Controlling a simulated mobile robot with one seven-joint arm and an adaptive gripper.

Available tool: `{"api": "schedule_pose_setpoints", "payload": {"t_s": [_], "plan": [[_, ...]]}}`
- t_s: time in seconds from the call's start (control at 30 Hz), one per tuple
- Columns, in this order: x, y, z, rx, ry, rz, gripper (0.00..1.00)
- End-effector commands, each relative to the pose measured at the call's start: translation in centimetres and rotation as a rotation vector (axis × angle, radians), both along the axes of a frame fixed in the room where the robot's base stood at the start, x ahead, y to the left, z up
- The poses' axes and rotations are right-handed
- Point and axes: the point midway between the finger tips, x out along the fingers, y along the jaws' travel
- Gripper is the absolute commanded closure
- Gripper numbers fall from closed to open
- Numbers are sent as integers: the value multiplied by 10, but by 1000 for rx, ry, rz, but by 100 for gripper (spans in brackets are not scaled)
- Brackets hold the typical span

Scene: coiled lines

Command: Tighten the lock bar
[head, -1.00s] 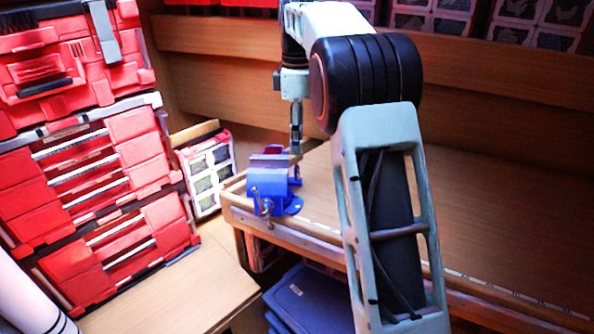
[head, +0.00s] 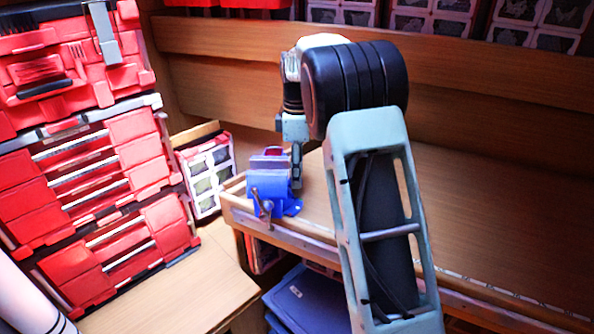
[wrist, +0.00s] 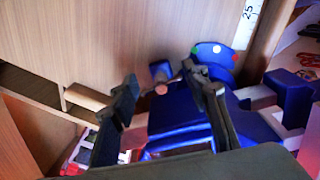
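The blue vise (head: 265,187) is mounted at the left corner of the wooden workbench, with its metal handle (head: 264,203) hanging in front. In the wrist view the vise body (wrist: 180,118) fills the lower middle. A short dark-blue piece with a pinkish round end (wrist: 161,89), probably the lock bar, sticks out beside the vise. My gripper (wrist: 163,82) points down with its two dark fingers apart, one on each side of that piece. Contact with it does not show. In the head view my gripper (head: 297,180) is low beside the vise's right side, its tips partly hidden.
The workbench top (head: 470,220) is bare to the right. A red tool organiser (head: 100,170) and a picture-covered box (head: 207,172) stand left of the bench. Blue bins (head: 305,298) sit underneath. A wooden back panel (head: 220,90) runs behind.

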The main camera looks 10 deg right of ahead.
Motion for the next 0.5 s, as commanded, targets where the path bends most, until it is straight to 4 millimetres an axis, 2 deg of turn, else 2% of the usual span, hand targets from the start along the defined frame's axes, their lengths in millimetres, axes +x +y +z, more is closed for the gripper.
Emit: {"api": "schedule_pose_setpoints", "payload": {"t_s": [0.03,0.23,0.5], "plan": [[0,0,0,0,0,0,65],[0,0,0,0,-2,0,87],[1,-1,3,0,-2,-92,88]]}}
